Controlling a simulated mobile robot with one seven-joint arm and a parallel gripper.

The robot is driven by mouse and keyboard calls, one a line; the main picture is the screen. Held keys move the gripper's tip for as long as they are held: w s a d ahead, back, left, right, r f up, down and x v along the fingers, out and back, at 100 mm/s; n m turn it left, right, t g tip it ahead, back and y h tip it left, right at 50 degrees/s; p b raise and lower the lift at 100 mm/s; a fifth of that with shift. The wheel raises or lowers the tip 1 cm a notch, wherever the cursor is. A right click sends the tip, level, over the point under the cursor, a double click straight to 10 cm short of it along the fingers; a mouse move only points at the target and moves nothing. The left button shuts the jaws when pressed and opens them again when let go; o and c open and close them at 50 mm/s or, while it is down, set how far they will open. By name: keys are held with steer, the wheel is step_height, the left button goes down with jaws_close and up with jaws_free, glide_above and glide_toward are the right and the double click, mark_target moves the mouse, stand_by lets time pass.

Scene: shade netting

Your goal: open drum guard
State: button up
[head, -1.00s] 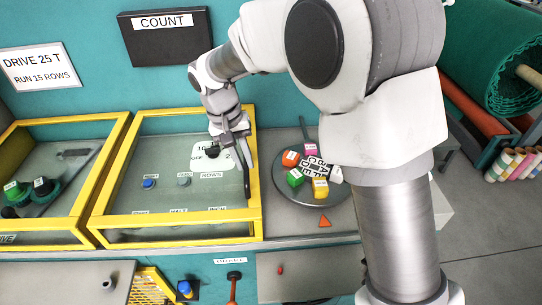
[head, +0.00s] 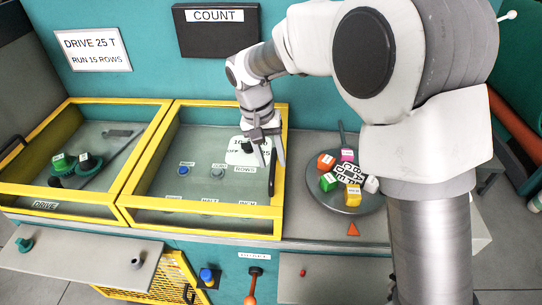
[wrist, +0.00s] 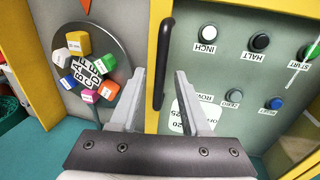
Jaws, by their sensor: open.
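A yellow-framed clear cover (head: 204,217) stands over a panel with buttons and a dial. A black bar handle (head: 272,175) is upright along its right side; it also shows in the wrist view (wrist: 166,50). No label reading drum guard is legible. My gripper (head: 269,150) is open and empty at the handle's upper end. In the wrist view my gripper (wrist: 160,78) has its two fingers apart, with the handle appearing between them. I cannot tell whether a finger touches it. The cover looks shut.
A second yellow-framed cover (head: 62,208), marked DRIVE, is to the left. A round tray (head: 345,208) with coloured, lettered blocks lies to the right of the handle. Below are a yellow mesh panel (head: 160,280), a blue button (head: 207,275) and an orange-handled lever (head: 253,285).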

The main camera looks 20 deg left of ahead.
steer(key=a+r, duration=0.3)
steer(key=r, duration=1.4)
steer(key=shift+s+a+p, duration=0.15)
steer(key=shift+s+p, duration=0.2)
